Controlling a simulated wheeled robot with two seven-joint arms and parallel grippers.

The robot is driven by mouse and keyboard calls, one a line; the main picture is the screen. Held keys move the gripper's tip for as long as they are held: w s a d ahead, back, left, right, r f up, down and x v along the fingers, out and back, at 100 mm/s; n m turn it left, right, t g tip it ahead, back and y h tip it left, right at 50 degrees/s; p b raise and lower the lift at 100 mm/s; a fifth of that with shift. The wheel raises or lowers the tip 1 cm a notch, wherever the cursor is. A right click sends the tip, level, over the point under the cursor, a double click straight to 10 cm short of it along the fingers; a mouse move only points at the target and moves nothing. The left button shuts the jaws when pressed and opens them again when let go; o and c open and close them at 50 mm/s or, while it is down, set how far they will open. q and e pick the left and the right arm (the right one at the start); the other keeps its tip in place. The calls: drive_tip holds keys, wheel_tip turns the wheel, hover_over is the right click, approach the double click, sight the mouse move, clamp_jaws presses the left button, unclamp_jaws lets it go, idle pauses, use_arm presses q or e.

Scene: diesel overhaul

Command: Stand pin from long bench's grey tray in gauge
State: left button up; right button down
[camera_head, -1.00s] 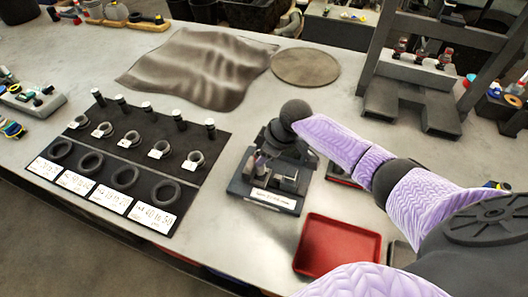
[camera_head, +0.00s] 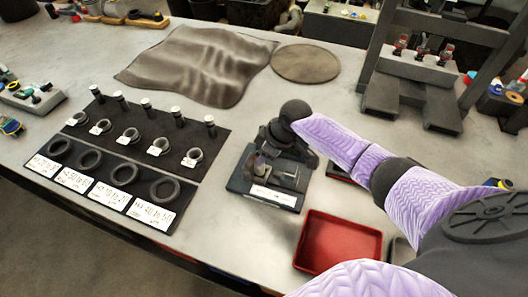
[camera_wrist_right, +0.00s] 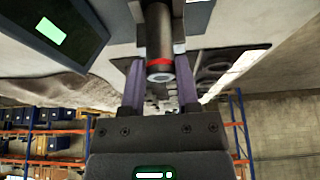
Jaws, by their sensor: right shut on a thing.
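The gauge (camera_head: 265,193) is a dark block fixture with a white label on its front edge, on the bench in the middle of the head view. My right gripper (camera_head: 268,163) is right over it, mostly covered by my wrist. In the right wrist view my right gripper (camera_wrist_right: 161,82) is shut on the pin (camera_wrist_right: 158,35), a dark cylinder with a red band and a pale ringed end. Grey metal lies close behind the pin; whether they touch I cannot tell. A grey tray edge (camera_head: 402,252) shows beside my arm, mostly hidden. My left gripper is out of view.
A red tray (camera_head: 339,242) lies right in front of the gauge. A dark mat (camera_head: 107,170) with several rings and pins lies left. A crumpled cloth (camera_head: 195,65) and a round mat (camera_head: 305,63) lie behind. A grey press frame (camera_head: 415,95) stands back right.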

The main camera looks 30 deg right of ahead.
drive_tip(key=shift+f, duration=0.1)
drive_tip(key=shift+f, duration=0.15)
drive_tip(key=shift+f+b, duration=0.35)
drive_tip(key=shift+c, duration=1.5)
unclamp_jaws()
drive_tip(key=o, duration=0.3)
